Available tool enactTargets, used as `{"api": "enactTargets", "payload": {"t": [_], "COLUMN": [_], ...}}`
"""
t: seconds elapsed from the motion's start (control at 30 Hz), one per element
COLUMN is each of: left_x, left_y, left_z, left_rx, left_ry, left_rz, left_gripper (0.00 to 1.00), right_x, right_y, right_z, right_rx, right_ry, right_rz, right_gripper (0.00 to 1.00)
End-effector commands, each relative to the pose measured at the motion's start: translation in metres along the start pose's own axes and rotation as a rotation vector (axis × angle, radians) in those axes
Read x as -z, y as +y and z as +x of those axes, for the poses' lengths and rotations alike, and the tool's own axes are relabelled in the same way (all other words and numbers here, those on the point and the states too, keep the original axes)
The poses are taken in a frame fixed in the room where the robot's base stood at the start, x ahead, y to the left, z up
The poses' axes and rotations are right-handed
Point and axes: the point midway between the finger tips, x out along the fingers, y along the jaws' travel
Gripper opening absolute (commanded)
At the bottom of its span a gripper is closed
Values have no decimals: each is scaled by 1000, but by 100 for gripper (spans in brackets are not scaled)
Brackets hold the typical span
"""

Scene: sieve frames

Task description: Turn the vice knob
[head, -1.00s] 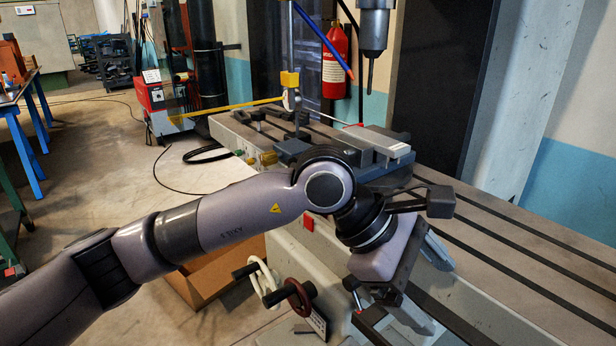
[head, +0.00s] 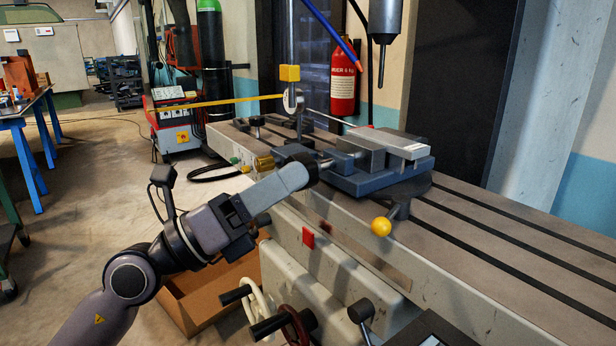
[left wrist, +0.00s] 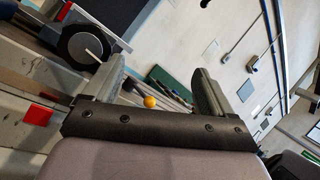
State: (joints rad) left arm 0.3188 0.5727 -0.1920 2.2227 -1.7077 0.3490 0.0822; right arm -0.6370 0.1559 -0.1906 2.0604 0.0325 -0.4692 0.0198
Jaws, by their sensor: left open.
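The vice (head: 375,168), blue-grey with a lighter block on top, stands on the machine table. A yellow ball knob (head: 381,227) on a short dark lever is at its near side. My left gripper (head: 300,170) reaches in from the left, its visible finger overlapping the vice's left end; contact cannot be told. In the left wrist view my left gripper (left wrist: 160,68) is open, with nothing visibly clamped. A dark disc with a light bar (left wrist: 85,45) lies beyond the left finger. An orange-yellow ball (left wrist: 150,101) shows between the fingers, its distance unclear. My right gripper is not in view.
The slotted machine table (head: 480,235) is clear to the right of the vice. A red square (head: 308,237) is on its front. Handwheels (head: 295,325) and a cardboard box (head: 205,295) are below. A drill spindle (head: 384,30) hangs above.

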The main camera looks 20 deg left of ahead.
Motion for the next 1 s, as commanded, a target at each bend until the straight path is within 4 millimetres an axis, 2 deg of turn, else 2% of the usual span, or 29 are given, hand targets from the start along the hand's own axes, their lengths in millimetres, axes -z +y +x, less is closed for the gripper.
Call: {"api": "enactTargets", "payload": {"t": [0.27, 0.4, 0.63, 0.77, 1.0], "left_x": [-1, -9, -17, -15, -6], "left_y": [28, 48, 65, 69, 82], "left_z": [-2, -7, -11, 1, 34], "left_rx": [-134, -230, -316, -316, -314], "left_ry": [190, 271, 326, 325, 325], "left_rz": [284, 411, 499, 499, 498], "left_gripper": [85, 85, 85, 85, 85], "right_x": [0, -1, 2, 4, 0], "right_y": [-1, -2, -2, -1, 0], "right_z": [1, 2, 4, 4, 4], "right_rx": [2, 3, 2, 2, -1], "right_ry": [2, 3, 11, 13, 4], "right_rz": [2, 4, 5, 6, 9], "right_gripper": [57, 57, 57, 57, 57]}}
